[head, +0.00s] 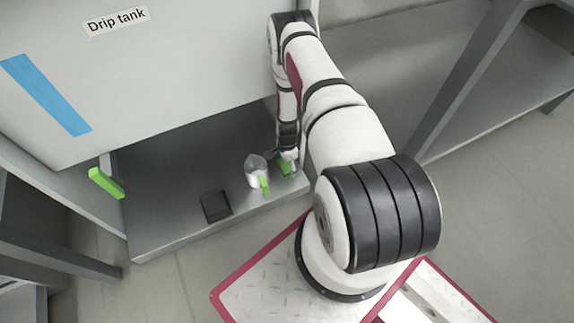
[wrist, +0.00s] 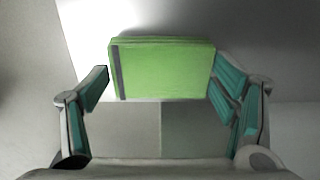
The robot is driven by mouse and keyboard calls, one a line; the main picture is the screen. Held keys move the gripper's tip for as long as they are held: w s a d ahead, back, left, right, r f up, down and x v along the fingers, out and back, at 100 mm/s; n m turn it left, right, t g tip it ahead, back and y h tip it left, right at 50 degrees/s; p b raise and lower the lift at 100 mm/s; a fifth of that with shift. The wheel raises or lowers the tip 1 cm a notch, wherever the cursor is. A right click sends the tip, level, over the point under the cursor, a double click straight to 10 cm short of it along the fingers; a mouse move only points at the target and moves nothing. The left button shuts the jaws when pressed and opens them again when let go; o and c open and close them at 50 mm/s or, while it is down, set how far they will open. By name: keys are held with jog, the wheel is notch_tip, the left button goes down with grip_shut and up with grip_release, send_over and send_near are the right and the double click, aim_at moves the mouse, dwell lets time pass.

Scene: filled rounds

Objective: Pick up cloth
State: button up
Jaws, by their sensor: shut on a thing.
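The cloth (wrist: 165,70) is a folded light-green block with a dark stripe near its left edge in the wrist view. It sits between the two teal-padded fingers of my gripper (wrist: 162,88), which is shut on it. In the head view, the green cloth (head: 284,169) shows at the right part of the grey ledge, just below my gripper (head: 290,160). My arm and gripper hide part of it there. I cannot tell whether it touches the ledge.
A pale jug (head: 255,168) with a green handle stands close to the left of the cloth. A dark square pad (head: 215,206) lies further left on the ledge (head: 165,230). The drip tank (head: 160,80) rises behind. A green lever (head: 106,183) sticks out at the tank's lower left.

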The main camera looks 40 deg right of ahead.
aim_at(287, 166)
jog(key=shift+r, duration=0.55)
notch_tip(287, 166, up, 2)
jog(key=shift+r+p, duration=0.15)
jog(key=shift+p, duration=0.8)
jog(key=s+a+p, duration=0.2)
jog(key=s+a, duration=0.1)
jog(key=s, duration=0.4)
jog(key=s+a+p, duration=0.3)
jog(key=s, duration=0.5)
jog(key=shift+r, duration=0.45)
